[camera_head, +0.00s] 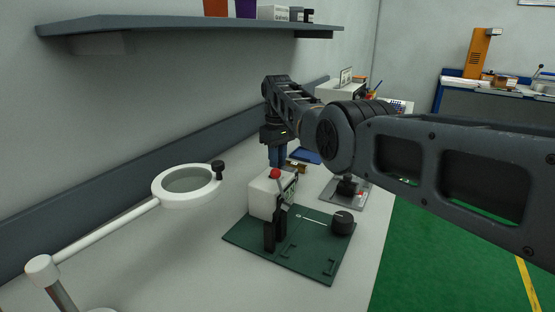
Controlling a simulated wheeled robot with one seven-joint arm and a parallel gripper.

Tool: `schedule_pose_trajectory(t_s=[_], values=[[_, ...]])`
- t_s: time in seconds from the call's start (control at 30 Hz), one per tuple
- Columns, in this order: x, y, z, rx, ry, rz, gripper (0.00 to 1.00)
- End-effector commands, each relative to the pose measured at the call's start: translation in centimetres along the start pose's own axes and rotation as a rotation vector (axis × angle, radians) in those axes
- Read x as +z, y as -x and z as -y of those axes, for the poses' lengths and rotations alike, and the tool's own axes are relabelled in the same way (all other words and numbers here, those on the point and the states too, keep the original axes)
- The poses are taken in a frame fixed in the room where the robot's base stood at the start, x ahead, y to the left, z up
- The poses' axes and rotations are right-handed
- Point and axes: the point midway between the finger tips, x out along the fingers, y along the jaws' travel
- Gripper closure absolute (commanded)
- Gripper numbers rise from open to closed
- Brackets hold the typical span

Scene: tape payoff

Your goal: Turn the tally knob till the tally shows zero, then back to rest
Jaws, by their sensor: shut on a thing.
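A pale box (262,198), which looks like the tally housing, stands on a dark green base plate (310,262). Its right face has dark and green markings, too small to read as a number. A lever with a red ball (275,173) rises in front of the box. My gripper (277,157) points down at the back of the box, with blue fingers. Its fingertips are hidden behind the box and red ball. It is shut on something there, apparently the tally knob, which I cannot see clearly.
A black round knob (343,217) sits on the plate's right side. Black uprights (269,236) stand at its front. A white ring magnifier (186,181) on an arm is at left. A grey fixture (346,188) stands behind right. A shelf (190,24) hangs above.

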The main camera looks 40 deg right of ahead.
Motion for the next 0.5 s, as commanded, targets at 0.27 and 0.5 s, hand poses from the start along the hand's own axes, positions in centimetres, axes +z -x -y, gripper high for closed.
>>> schedule_pose_trajectory(t_s=[0.27, 0.5], values=[[0.02, 0.05, -0.02, 0.000, -0.150, 0.001, 1.00], [0.02, 0.05, -0.03, 0.000, -0.206, 0.001, 1.00]])
